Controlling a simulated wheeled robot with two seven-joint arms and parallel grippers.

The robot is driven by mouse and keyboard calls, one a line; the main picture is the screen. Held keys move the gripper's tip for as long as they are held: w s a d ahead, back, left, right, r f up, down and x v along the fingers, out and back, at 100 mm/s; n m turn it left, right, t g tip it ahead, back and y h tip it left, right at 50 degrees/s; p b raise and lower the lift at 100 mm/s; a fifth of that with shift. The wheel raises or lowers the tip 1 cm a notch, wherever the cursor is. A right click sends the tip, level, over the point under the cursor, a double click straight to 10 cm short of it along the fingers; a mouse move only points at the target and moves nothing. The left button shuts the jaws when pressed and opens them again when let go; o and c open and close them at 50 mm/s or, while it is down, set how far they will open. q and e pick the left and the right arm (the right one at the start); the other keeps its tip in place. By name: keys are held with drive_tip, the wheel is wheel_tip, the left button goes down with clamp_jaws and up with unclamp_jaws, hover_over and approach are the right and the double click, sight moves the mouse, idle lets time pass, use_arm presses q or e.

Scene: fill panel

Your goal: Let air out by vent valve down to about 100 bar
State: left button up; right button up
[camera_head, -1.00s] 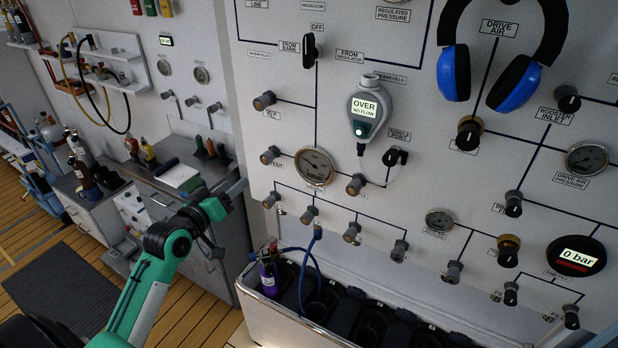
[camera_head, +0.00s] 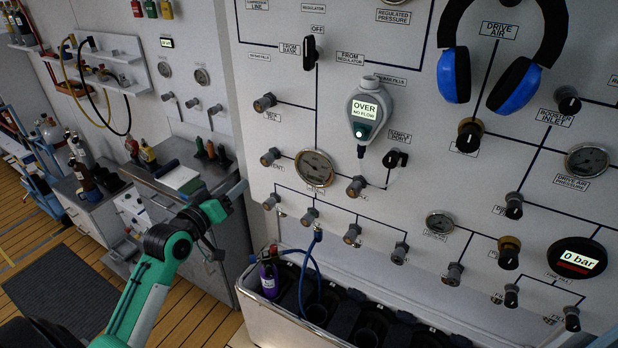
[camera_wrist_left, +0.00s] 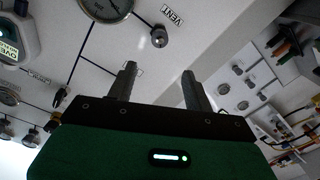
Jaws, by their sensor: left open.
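The vent valve (camera_head: 270,157) is a small grey knob on the white panel, left of a round gauge (camera_head: 314,168) whose reading is too small to tell. In the left wrist view the vent knob (camera_wrist_left: 159,37) shows beside its VENT label, beyond and between my fingers, with the gauge (camera_wrist_left: 103,10) to its left. My left gripper (camera_head: 228,220) is open and empty, in front of the panel, lower left of the vent knob and apart from it. Its two fingers (camera_wrist_left: 158,88) show in the left wrist view. My right gripper is not in view.
A purple cylinder (camera_head: 268,277) with a blue hose (camera_head: 312,262) stands in a white trough (camera_head: 255,312) below the panel. A handheld meter (camera_head: 366,112) reads OVER, NO FLOW. A round display (camera_head: 577,258) reads 0 bar. A grey cabinet (camera_head: 225,265) stands behind my left gripper.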

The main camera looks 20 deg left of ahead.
sight(265, 162)
use_arm(q)
wheel_tip(265, 162, down, 7)
drive_tip(key=w+m+t+h+b, duration=0.1)
drive_tip(key=m+t+b, duration=0.45)
drive_tip(key=b, duration=0.55)
drive_tip(key=shift+m+g, duration=0.25)
drive_tip(key=p+x, duration=0.1)
drive_tip(key=x, duration=0.3)
drive_tip(key=p+x, duration=0.2)
drive_tip(key=x, duration=0.2)
drive_tip(key=p+x, duration=0.1)
drive_tip(key=x, duration=0.3)
drive_tip(key=shift+w+r+p, duration=0.25)
drive_tip(key=shift+r+p, duration=0.1)
drive_tip(key=shift+r, duration=0.15)
drive_tip(key=shift+w+r, duration=0.1)
drive_tip(key=shift+w, duration=0.55)
drive_tip(key=c, duration=1)
